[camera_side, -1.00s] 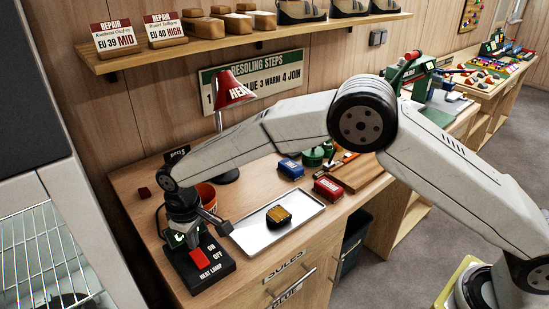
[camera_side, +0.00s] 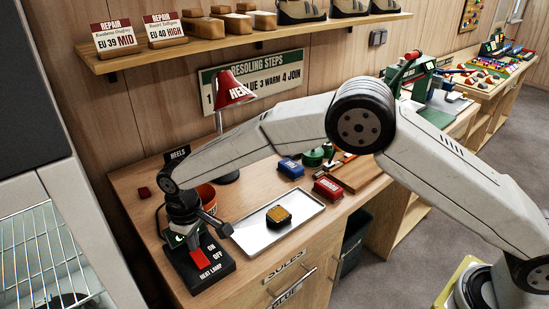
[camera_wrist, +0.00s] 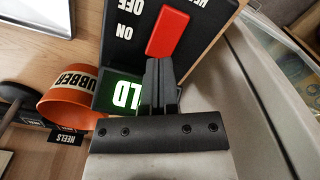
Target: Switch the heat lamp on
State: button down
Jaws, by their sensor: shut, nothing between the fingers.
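The heat lamp's black switch box (camera_side: 212,277) sits at the bench's left front corner, marked ON, OFF and HEAT LAMP. Its red rocker (camera_side: 199,258) also shows in the wrist view (camera_wrist: 168,32). My gripper (camera_wrist: 159,66) is shut and empty. Its fingertips are at the rocker's end on the ON side; I cannot tell if they touch it. In the side view my wrist hides the back of the box. The lamp's red shade (camera_side: 232,91) stands at the back of the bench; I see no clear glow from it.
A green sign (camera_wrist: 124,91) lies close beside my fingers. An orange cup (camera_wrist: 73,95) stands near the box. A silver tray (camera_side: 252,241) holding a dark and yellow block (camera_side: 279,215) is to the right. A wire rack (camera_side: 35,255) is at far left.

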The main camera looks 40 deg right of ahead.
jog(key=shift+f, duration=1.05)
dwell(0.9)
jog(key=shift+r, duration=3.55)
jog(key=shift+d+r, duration=0.15)
jog(key=shift+d, duration=0.3)
jog(key=s+d+r+m+t, duration=0.15)
jog(key=s+d, duration=0.25)
jog(key=d, duration=0.4)
jog(key=s+d+m, duration=0.2)
jog(key=s+d, duration=0.3)
jog(key=d, duration=0.3)
jog(key=s+d+r+m+t, duration=0.1)
jog(key=s+d, duration=0.3)
jog(key=d, duration=0.3)
jog(key=s+d+f+m, duration=0.1)
jog(key=s+d, duration=0.4)
jog(key=s, duration=0.3)
jog(key=shift+s+f, duration=0.15)
jog(key=shift+s, duration=0.2)
